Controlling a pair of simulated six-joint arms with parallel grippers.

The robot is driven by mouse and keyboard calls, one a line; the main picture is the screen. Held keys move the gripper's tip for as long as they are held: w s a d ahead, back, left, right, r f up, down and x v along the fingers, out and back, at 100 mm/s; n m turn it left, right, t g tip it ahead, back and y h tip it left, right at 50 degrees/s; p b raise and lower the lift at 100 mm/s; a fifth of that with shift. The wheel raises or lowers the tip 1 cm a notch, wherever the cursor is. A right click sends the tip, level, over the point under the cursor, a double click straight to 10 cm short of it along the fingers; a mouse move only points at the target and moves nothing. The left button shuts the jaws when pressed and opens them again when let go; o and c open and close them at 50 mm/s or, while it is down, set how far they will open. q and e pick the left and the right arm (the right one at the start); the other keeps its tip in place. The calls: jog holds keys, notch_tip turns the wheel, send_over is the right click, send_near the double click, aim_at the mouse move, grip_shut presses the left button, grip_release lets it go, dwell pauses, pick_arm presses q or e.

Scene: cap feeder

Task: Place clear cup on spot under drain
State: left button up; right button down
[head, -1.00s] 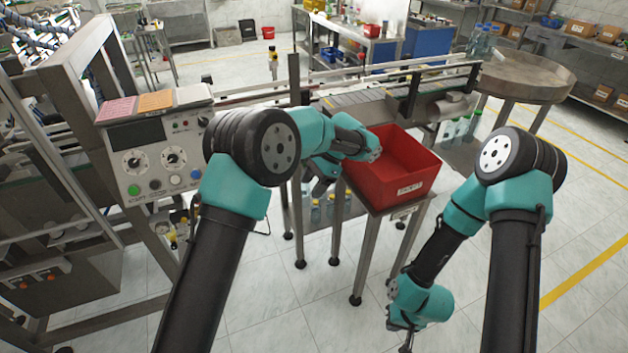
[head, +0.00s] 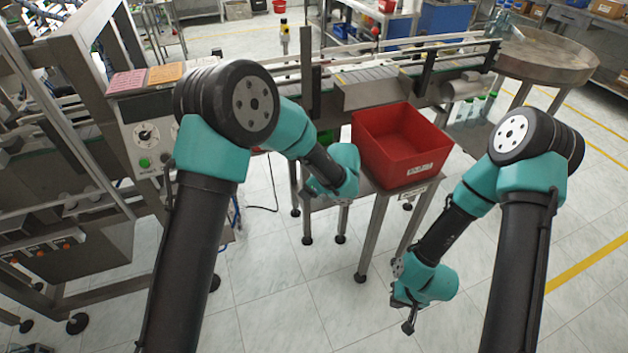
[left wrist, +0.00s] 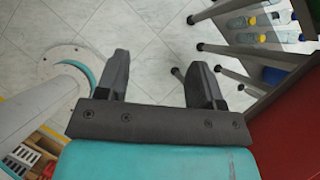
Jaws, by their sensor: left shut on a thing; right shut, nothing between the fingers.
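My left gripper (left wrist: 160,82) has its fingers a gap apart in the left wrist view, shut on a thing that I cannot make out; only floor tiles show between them. In the head view the left wrist is left of the red bin's stand, with its fingertips mostly hidden. My right gripper (head: 408,322) is shut and empty, hanging low over the floor at the right. I cannot make out the clear cup, the drain or the spot under it in either view.
A red bin (head: 432,150) stands on a metal stand close right of my left wrist. Behind it runs a conveyor (head: 372,92) to a round metal table (head: 548,60). A control panel (head: 148,140) is at the left. The floor in front is clear.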

pick_arm(q)
jog(key=shift+s+a+f+m+t+h, duration=0.15)
jog(key=shift+a+f+m+t+h, duration=0.1)
jog(key=shift+f+m, duration=0.35)
jog(key=shift+s+a+f+m+t+h, duration=0.1)
jog(key=shift+s+f+m+t+h, duration=0.15)
jog(key=shift+f+m, duration=0.35)
jog(key=shift+s+a+f+m+t+h, duration=0.1)
jog(key=shift+a+f+m+t+h, duration=0.2)
jog(key=shift+m, duration=0.5)
jog(key=shift+d+f, duration=0.1)
jog(key=s+a+f+n+g, duration=0.1)
jog(key=a+n+g, duration=0.3)
jog(key=a+n, duration=0.4)
jog(key=s+a+f+n+g+y, duration=0.1)
jog(key=s+a+n+g, duration=0.2)
jog(key=a+n, duration=0.5)
jog(key=shift+a+f+n+g, duration=0.15)
jog(key=shift+f+n+g, duration=0.15)
jog(key=shift+n+g, duration=0.45)
jog(key=shift+m, duration=0.25)
